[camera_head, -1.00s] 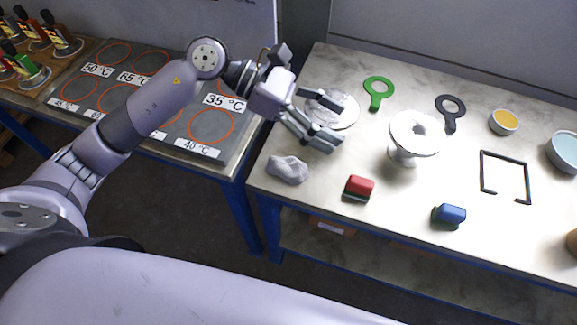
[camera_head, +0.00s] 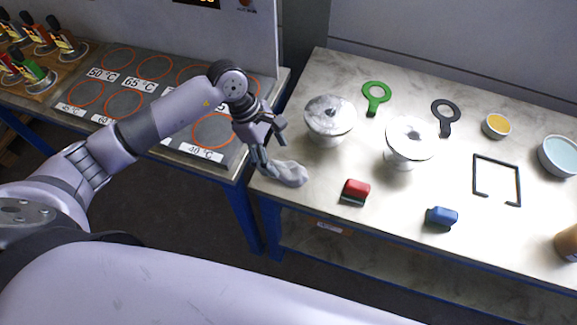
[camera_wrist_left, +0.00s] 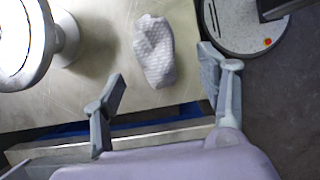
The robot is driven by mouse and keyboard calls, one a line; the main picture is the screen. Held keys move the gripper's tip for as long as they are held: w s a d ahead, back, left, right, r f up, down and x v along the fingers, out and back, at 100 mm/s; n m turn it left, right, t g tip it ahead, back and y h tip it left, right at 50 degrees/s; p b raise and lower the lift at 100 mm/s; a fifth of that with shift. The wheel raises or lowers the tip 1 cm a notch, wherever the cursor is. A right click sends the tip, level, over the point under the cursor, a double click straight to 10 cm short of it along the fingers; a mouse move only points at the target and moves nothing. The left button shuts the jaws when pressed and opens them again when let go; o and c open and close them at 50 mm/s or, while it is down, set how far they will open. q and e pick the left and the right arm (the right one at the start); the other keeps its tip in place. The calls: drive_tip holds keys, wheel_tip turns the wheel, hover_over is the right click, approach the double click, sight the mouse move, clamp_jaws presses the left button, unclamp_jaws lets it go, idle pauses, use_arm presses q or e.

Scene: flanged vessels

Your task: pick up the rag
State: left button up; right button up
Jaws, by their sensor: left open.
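The rag (camera_head: 287,173) is a crumpled light-grey cloth lying on the marbled table near its front left corner. It also shows in the left wrist view (camera_wrist_left: 154,50), ahead of the fingertips and between their lines. My left gripper (camera_head: 272,150) is open and empty, with its fingers pointing down just above and left of the rag. In the left wrist view its two fingers (camera_wrist_left: 160,82) stand apart on either side of the rag. A finger partly hides the rag's left end in the head view. My right gripper is not in view.
A white flanged vessel (camera_head: 329,117) stands close behind the rag, with another (camera_head: 411,139) to its right. A red block-like item (camera_head: 355,190) and a blue one (camera_head: 441,217) lie near the front edge. The hot-plate bench (camera_head: 235,160) adjoins at left.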

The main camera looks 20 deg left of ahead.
sight(288, 168)
use_arm(q)
drive_tip(key=shift+d+f, duration=0.3)
drive_tip(key=shift+f, duration=0.25)
drive_tip(key=shift+d+f+p, duration=0.2)
drive_tip(key=shift+p, duration=0.2)
drive_tip(key=x, duration=0.1)
drive_tip(key=p+x, duration=0.2)
drive_tip(key=shift+w+d+f, duration=0.25)
drive_tip(key=shift+w+d, duration=0.05)
drive_tip(key=shift+w, duration=0.05)
drive_tip(key=shift+d+f, duration=0.15)
drive_tip(key=shift+f, duration=0.35)
drive_tip(key=shift+c, duration=0.6)
drive_tip(key=c, duration=1.1)
